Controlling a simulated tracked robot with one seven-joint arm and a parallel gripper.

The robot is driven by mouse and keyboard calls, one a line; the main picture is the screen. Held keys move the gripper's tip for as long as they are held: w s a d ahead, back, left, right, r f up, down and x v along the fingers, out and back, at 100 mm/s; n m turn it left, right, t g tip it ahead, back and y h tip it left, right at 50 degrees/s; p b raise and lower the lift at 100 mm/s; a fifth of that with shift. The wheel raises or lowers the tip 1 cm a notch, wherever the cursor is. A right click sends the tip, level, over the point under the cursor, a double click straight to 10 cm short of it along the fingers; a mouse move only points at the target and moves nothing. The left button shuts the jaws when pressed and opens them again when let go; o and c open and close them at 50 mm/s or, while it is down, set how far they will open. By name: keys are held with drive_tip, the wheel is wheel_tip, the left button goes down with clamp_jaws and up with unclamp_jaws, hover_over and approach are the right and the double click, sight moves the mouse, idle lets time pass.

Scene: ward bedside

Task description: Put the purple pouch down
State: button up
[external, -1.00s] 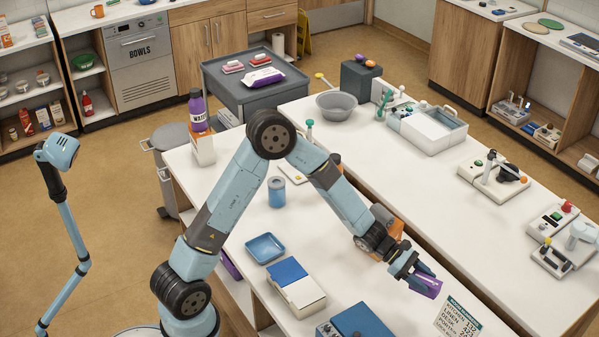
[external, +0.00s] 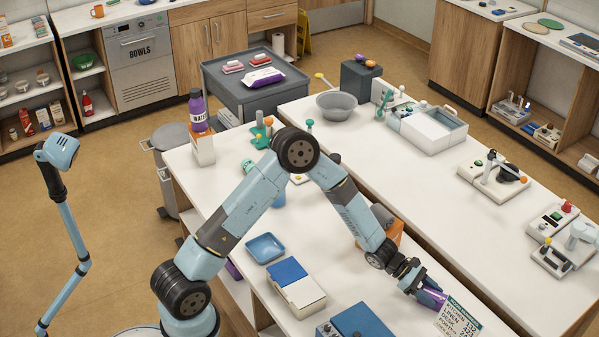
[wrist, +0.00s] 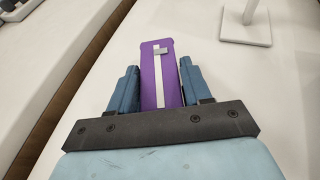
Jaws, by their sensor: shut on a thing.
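The purple pouch (external: 431,296) is between the fingers of my gripper (external: 422,291), low over the right part of the near white table (external: 375,290). In the wrist view the pouch (wrist: 170,62) has a pale strip with a small tab along its middle and extends beyond the fingertips. My gripper (wrist: 160,88) is shut on it, one blue finger on each side. I cannot tell whether the pouch touches the table. Its lower right end is close to, and partly behind, the printed sign in the external view.
The sign (external: 460,316) stands at the table's front right. A blue box (external: 355,322), a blue-and-white box (external: 297,289) and a blue tray (external: 266,248) are to the left. An orange thing (external: 388,232) is behind my wrist. Bare table lies between the blue-and-white box and my gripper.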

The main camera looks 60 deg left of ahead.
drive_tip(key=o, duration=1.1)
drive_tip(key=v, duration=1.2)
drive_tip(key=s+a+r+m+g+y, duration=0.2)
drive_tip(key=s+a+r+m+y, duration=0.1)
drive_tip(key=s+r+m, duration=0.5)
drive_tip(key=s+a+r+m+g+y, duration=0.1)
drive_tip(key=s+a+r+m+y, duration=0.15)
drive_tip(key=s+r+m, duration=0.55)
drive_tip(key=s+a+r+m+t+y, duration=0.1)
drive_tip(key=s+a+r+m+y, duration=0.1)
drive_tip(key=s+a, duration=0.3)
drive_tip(key=s+a+r+m+t+y, duration=0.1)
drive_tip(key=s+a+r, duration=0.3)
drive_tip(key=s, duration=0.6)
drive_tip(key=s+a+r+m+t+y, duration=0.1)
drive_tip(key=s+a+r+m+y, duration=0.2)
drive_tip(key=s+a, duration=0.5)
drive_tip(key=shift+s+a+r+m+y, duration=0.2)
drive_tip(key=shift+r+m+y, duration=0.1)
drive_tip(key=shift+r+y, duration=0.2)
